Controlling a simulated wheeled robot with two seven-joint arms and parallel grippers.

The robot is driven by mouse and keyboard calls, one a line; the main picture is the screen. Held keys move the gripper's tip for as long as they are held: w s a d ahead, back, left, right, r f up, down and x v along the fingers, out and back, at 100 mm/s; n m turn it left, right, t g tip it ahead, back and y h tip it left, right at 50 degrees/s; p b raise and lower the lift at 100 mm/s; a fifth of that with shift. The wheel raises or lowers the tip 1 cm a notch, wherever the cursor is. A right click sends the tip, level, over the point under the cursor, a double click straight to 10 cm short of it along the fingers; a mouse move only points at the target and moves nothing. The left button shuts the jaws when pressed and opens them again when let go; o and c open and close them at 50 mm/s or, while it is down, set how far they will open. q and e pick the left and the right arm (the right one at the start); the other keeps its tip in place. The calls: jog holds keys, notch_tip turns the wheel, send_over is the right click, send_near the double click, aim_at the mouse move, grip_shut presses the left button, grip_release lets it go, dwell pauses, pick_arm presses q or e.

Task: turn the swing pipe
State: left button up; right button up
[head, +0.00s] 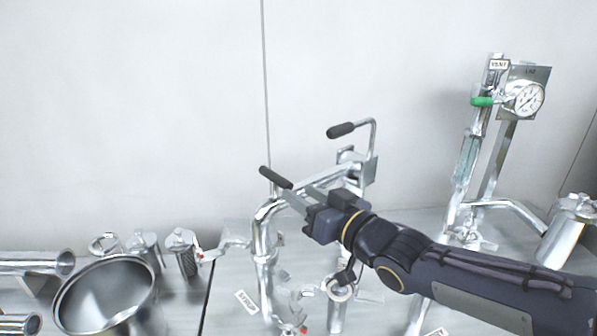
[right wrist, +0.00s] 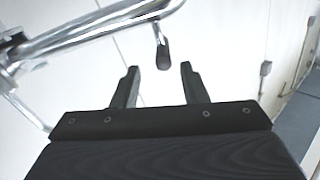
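The swing pipe (head: 318,181) is a shiny chrome tube that runs from an elbow on the left up to a block on the right in the head view. A black grip (head: 275,178) sticks up near its left end. In the right wrist view the pipe (right wrist: 85,32) crosses the upper left and a black grip (right wrist: 163,54) hangs from its end. My right gripper (head: 297,196) is beside the pipe's left end. Its two fingers stand apart in the right wrist view (right wrist: 158,72), with the grip in line with the gap; I cannot tell how deep. My left gripper is not in view.
Another black handle (head: 341,130) sits on a bent rod above the block. A small white tag (head: 246,301) is near the pipe's base.

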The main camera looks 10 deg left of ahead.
aim_at(262, 169)
jog(key=shift+w+a+r, duration=0.15)
jog(key=shift+a, duration=0.3)
jog(key=p+x, duration=0.1)
jog(key=x, duration=0.6)
jog(key=shift+c, duration=0.3)
grip_shut()
